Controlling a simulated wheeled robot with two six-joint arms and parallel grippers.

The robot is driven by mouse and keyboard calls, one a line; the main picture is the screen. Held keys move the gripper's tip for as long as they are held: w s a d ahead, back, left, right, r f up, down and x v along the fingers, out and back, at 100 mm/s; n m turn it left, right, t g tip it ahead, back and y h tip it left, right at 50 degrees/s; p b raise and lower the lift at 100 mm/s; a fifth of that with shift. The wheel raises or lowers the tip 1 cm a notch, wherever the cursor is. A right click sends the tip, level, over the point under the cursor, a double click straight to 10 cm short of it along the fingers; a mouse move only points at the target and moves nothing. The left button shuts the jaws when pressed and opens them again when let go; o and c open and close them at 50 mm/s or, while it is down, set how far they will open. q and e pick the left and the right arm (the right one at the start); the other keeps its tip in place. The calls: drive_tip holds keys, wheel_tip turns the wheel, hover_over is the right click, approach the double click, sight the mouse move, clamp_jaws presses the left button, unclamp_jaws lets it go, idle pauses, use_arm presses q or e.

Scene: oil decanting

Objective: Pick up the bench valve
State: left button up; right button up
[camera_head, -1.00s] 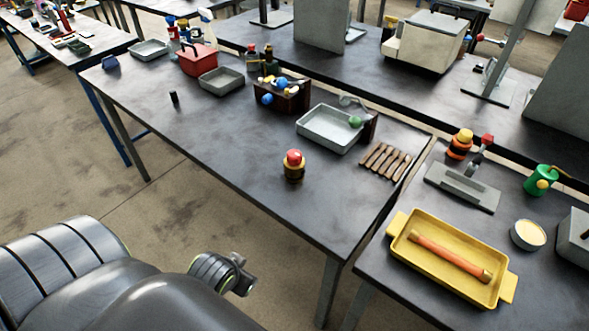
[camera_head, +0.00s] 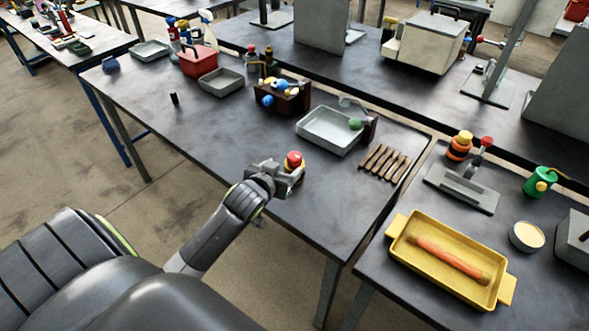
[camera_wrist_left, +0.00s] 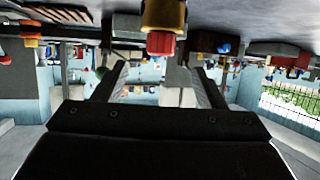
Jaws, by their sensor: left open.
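The bench valve, with a red cap (camera_head: 294,159) and a brass-coloured body, stands upright on the dark table. My left gripper (camera_head: 288,180) is right beside it on its near left side and hides most of its body in the head view. In the left wrist view, which looks upside down, the valve (camera_wrist_left: 161,42) hangs from the top edge, centred across the gap between the fingers. The two left fingers (camera_wrist_left: 160,80) are spread apart with nothing between them. I cannot tell whether they touch the valve. My right gripper is in neither view.
A grey tray (camera_head: 318,138) with a green item lies behind the valve. Several brown-handled tools (camera_head: 385,162) lie to its right. A dark holder (camera_head: 292,103) with coloured items stands farther back. A yellow tray (camera_head: 425,272) is on the adjoining table.

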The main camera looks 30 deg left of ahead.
sight(292, 160)
use_arm(q)
drive_tip(key=x, duration=0.6)
drive_tip(key=shift+f+p, duration=0.1)
drive_tip(key=shift+p, duration=0.3)
drive_tip(key=shift+p+x, duration=0.4)
drive_tip(key=shift+x, duration=0.55)
drive_tip(key=shift+p+x, duration=0.3)
drive_tip(key=shift+x, duration=1.5)
drive_tip(key=c, duration=1.2)
drive_tip(key=shift+c, duration=1)
